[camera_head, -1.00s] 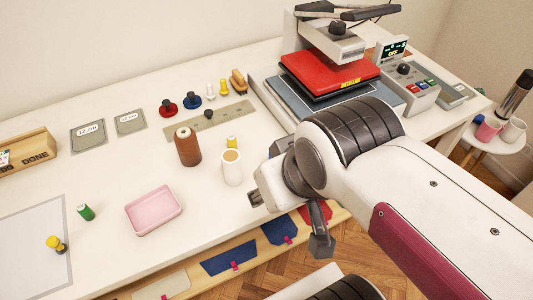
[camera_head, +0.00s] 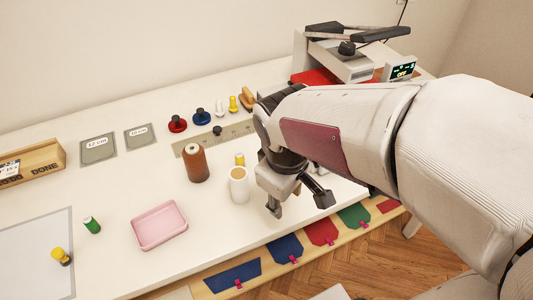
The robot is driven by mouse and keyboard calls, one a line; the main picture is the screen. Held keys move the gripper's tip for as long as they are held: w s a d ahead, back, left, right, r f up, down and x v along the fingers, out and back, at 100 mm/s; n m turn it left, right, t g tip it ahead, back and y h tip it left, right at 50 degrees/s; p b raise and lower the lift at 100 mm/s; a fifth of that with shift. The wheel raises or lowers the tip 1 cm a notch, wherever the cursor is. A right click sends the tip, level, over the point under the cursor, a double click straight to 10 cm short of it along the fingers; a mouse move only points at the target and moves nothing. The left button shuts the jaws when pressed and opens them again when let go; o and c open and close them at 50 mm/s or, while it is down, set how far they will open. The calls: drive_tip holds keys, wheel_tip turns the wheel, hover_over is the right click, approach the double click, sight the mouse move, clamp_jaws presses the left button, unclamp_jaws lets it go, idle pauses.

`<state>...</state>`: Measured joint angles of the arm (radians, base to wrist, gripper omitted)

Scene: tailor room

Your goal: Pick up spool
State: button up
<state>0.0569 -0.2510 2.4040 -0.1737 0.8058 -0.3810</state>
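Several spools stand on the white table. A tall brown spool (camera_head: 195,164) and a cream-topped white spool (camera_head: 239,187) are upright near the middle, with a small yellow spool (camera_head: 240,159) partly hidden behind the white one. A green spool (camera_head: 92,226) is at the left, and a yellow-and-dark spool (camera_head: 61,256) is at the mat's right edge. My gripper (camera_head: 274,208) points down just right of the white spool, apart from it in the picture. I see nothing held. Its finger opening is not clear from this angle.
A pink tray (camera_head: 160,226) lies left of the white spool. A ruler (camera_head: 224,137), red and blue knobbed pieces (camera_head: 177,124) and a heat press (camera_head: 340,58) are behind. Colored fabric pieces (camera_head: 285,249) line the front edge. Bare table surrounds the tray.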

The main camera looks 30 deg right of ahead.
drive_tip(key=w+d+f+n, duration=0.2)
drive_tip(key=w+n, duration=0.3)
drive_tip(key=n, duration=0.6)
drive_tip(key=w+d+f+n+t+h, duration=0.1)
drive_tip(key=w+d+f+n, duration=0.1)
drive_tip(key=w+n, duration=0.4)
drive_tip(key=shift+w+d+f+n+h, duration=0.3)
drive_tip(key=shift+d+n, duration=0.2)
drive_tip(key=shift+n, duration=2)
drive_tip(key=shift+x, duration=1.15)
drive_tip(key=shift+d+f, duration=0.1)
drive_tip(key=shift+w, duration=0.1)
